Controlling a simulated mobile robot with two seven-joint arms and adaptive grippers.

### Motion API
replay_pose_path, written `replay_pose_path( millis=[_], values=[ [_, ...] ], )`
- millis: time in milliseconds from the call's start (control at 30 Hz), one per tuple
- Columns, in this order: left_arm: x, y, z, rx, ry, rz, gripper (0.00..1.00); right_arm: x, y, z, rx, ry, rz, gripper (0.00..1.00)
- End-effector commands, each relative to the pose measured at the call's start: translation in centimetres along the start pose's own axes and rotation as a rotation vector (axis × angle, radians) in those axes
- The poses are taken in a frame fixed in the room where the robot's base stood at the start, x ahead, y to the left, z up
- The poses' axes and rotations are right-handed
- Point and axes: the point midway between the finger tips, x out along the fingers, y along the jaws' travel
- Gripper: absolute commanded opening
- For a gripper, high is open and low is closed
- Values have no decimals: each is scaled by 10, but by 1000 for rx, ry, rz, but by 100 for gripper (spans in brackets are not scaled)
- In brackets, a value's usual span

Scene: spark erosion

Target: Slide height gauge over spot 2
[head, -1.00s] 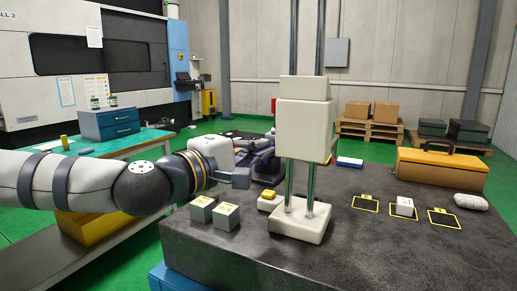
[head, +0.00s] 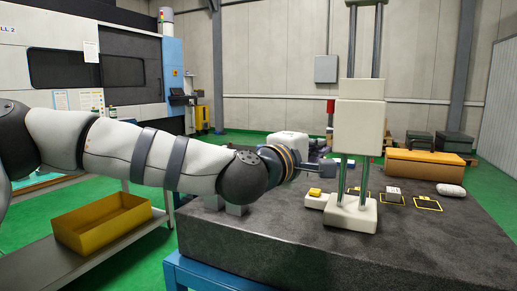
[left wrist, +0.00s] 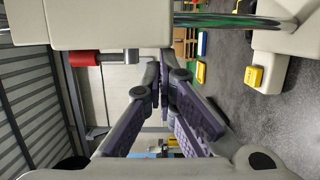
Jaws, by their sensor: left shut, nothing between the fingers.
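The height gauge (head: 351,215) stands upright on the dark surface plate, with a cream base, two steel columns and a cream carriage (head: 358,128). In the left wrist view its carriage (left wrist: 105,22) and a column (left wrist: 235,20) show close at the top. Several yellow-outlined spots lie right of the gauge; the middle one (head: 392,199) bears a small white block (head: 393,191). My left gripper (head: 328,170) is just left of the gauge's columns in the head view; whether it touches is unclear. Its purple fingers (left wrist: 164,70) are shut and empty. My right gripper is out of view.
A small block with a yellow top (head: 314,193) sits beside the gauge base. Grey blocks (head: 236,209) are partly hidden under my left arm. An orange case (head: 425,164) and a white rounded item (head: 451,190) lie at the right. The plate's front is clear.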

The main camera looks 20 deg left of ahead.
Motion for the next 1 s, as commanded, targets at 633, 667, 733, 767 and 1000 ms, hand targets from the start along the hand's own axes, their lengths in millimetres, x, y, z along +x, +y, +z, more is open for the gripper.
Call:
replay_pose_path(
  millis=[633, 667, 733, 767, 1000],
  values=[
    [16, 4, 56, 3, -2, 5, 0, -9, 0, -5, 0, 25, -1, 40],
    [16, 3, 56, 3, -2, 5, 0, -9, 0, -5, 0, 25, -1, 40],
    [16, 3, 56, 3, -2, 4, 0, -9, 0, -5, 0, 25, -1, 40],
    [16, 3, 56, 3, -2, 4, 0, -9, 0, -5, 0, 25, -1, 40],
    [16, 3, 54, 3, -1, 4, 0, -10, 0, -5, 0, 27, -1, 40]
  ],
)
